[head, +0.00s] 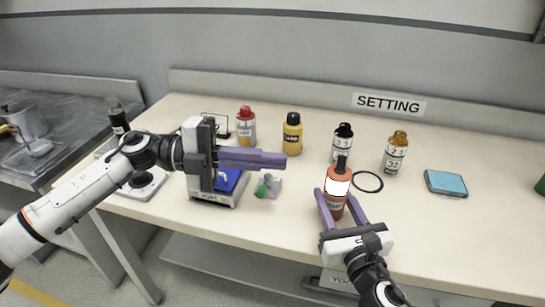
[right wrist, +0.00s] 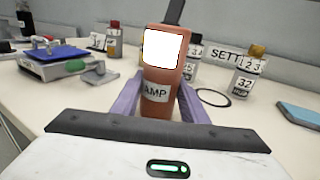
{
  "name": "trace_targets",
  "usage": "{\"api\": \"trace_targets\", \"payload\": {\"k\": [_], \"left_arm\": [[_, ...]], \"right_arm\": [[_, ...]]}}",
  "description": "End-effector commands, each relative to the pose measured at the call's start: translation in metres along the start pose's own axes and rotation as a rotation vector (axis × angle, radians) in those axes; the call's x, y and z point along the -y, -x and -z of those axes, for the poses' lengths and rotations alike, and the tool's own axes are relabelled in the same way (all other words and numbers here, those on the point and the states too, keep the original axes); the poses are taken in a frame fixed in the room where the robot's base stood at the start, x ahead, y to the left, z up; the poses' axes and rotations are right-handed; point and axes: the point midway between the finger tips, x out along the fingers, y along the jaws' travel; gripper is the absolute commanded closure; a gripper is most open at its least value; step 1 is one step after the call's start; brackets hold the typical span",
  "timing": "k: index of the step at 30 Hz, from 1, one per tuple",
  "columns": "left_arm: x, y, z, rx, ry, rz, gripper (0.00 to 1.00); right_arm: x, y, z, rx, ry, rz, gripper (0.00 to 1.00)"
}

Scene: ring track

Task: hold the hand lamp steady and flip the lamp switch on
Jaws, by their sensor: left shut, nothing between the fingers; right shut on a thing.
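The hand lamp (head: 335,205) is an orange-red body with a bright white panel, a dark piece on top and a label ending in "AMP" in the right wrist view (right wrist: 156,91). It stands upright between the purple fingers of my right gripper (head: 337,203), which is shut on it near the table's front edge. My left gripper (head: 284,160) is shut and empty. Its fingers point right, above the table and left of the lamp, apart from it. I cannot make out the lamp switch clearly in either view.
A scale with a blue top (head: 230,182) and a grey-green piece (head: 268,186) lie below the left gripper. A red-capped bottle (head: 246,127), a yellow bottle (head: 292,134) and labelled bottles (head: 395,153) stand behind. A black ring (head: 381,183) and blue box (head: 446,183) lie right.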

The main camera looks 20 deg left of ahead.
Motion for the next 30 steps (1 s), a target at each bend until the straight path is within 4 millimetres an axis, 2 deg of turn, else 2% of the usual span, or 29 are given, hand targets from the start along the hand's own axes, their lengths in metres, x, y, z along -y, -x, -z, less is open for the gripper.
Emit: {"api": "trace_targets", "payload": {"k": [1,2,6,17,20,30], "left_arm": [[0.0,0.0,0.0,0.0,0.0,0.0,1.0],[0.0,0.0,0.0,0.0,0.0,0.0,1.0],[0.0,0.0,0.0,0.0,0.0,0.0,1.0],[0.0,0.0,0.0,0.0,0.0,0.0,1.0],[0.0,0.0,0.0,0.0,0.0,0.0,1.0],[0.0,0.0,0.0,0.0,0.0,0.0,1.0]], "right_arm": [[0.0,0.0,0.001,-0.001,0.0,0.0,0.88],[0.0,0.0,0.001,-0.001,0.0,0.0,0.59],[0.0,0.0,0.001,-0.001,0.0,0.0,0.38],[0.0,0.006,0.001,-0.001,0.0,-0.001,0.38],[0.0,0.02,0.001,-0.002,0.0,-0.002,0.38],[0.0,0.091,0.002,-0.004,0.0,-0.001,0.38]]}}
